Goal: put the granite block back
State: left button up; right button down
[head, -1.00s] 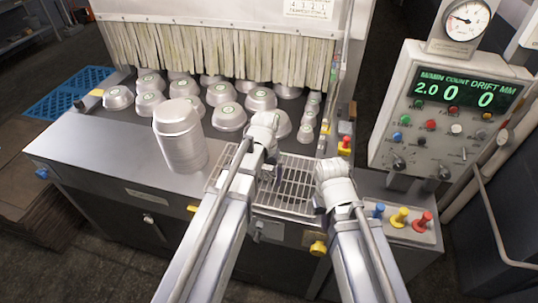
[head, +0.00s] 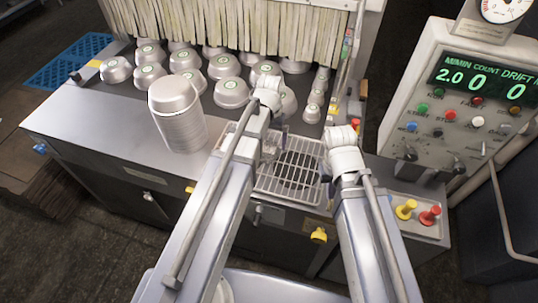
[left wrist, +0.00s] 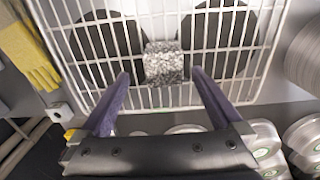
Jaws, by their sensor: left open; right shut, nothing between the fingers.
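The granite block (left wrist: 165,63) is a small speckled grey block at the wire rack in the left wrist view. It lies just ahead of and between the spread fingertips of my left gripper (left wrist: 160,74), which is open and empty. In the head view my left gripper (head: 272,148) is over the left part of the wire rack (head: 300,190), and I cannot make out the block there. My right gripper (head: 328,180) is shut and empty near the rack's right edge.
A tall stack of metal pans (head: 176,125) stands left of the rack. Several pans (head: 231,93) sit by the strip curtain (head: 240,35). A control panel (head: 460,110) is at the right, with yellow (head: 406,209) and red (head: 430,215) knobs below it.

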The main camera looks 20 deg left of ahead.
aim_at(269, 147)
pick_arm(q)
jog(key=shift+s+f, duration=0.1)
jog(key=shift+f, duration=0.05)
pick_arm(e)
jog(key=shift+f, duration=0.1)
pick_arm(q)
jog(key=f+b, duration=0.5)
jog(key=shift+a+f, duration=0.15)
jog(key=shift+a, duration=0.15)
pick_arm(e)
notch_tip(269, 147, down, 5)
jog(key=shift+f, duration=0.15)
pick_arm(q)
jog(key=shift+c, duration=0.2)
grip_shut()
